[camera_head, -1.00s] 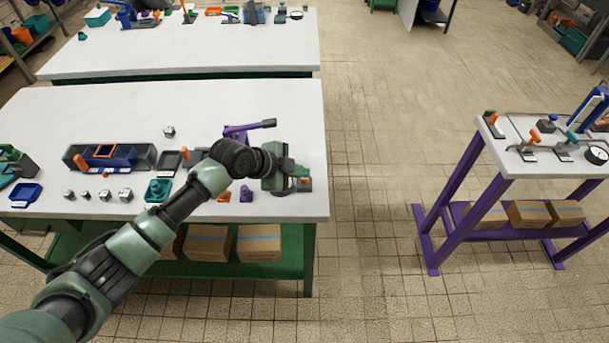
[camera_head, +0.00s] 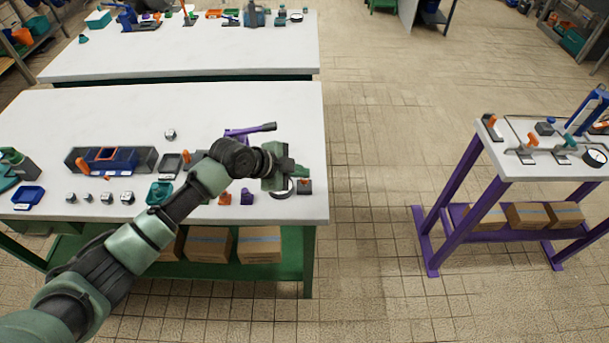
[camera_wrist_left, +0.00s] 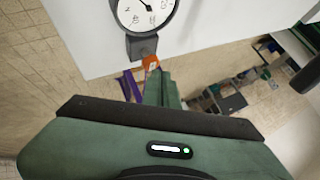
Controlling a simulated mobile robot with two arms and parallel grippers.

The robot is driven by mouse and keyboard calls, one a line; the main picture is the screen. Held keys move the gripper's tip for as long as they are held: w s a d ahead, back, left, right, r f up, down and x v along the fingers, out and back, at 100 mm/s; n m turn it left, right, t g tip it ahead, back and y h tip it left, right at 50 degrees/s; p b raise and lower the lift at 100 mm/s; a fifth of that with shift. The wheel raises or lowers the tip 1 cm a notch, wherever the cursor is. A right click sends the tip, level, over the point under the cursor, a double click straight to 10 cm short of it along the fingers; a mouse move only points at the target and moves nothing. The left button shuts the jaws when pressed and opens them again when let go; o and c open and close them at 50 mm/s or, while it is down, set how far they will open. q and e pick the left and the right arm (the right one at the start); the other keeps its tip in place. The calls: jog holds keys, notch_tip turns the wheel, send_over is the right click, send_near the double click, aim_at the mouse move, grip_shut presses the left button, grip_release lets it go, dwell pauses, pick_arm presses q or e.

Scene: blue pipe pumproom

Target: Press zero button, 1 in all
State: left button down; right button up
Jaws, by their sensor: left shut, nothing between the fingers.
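A round white-faced gauge (camera_wrist_left: 145,12) on a dark grey base (camera_wrist_left: 143,45) shows at the top of the left wrist view. In the head view the gauge's rim (camera_head: 284,189) is partly hidden by my gripper, and its dark base (camera_head: 304,187) shows to the right. A small orange part (camera_wrist_left: 151,63) lies against the end of the base; it may be the zero button, but no label is readable. My left gripper (camera_head: 287,166) is shut and empty over the table's right side. Its fingertips (camera_wrist_left: 157,78) appear right by the orange part; contact cannot be told. My right gripper is out of view.
A purple lever (camera_head: 250,130) stands just behind my gripper. Orange (camera_head: 225,198) and purple (camera_head: 247,197) pieces lie at the front edge of the white table (camera_head: 90,115). A purple-legged table (camera_head: 530,167) with valves and a gauge stands right, across clear floor.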

pick_arm(q)
jog(key=shift+r, duration=0.5)
notch_tip(320, 180, up, 5)
jog(key=p, duration=0.4)
dwell(0.8)
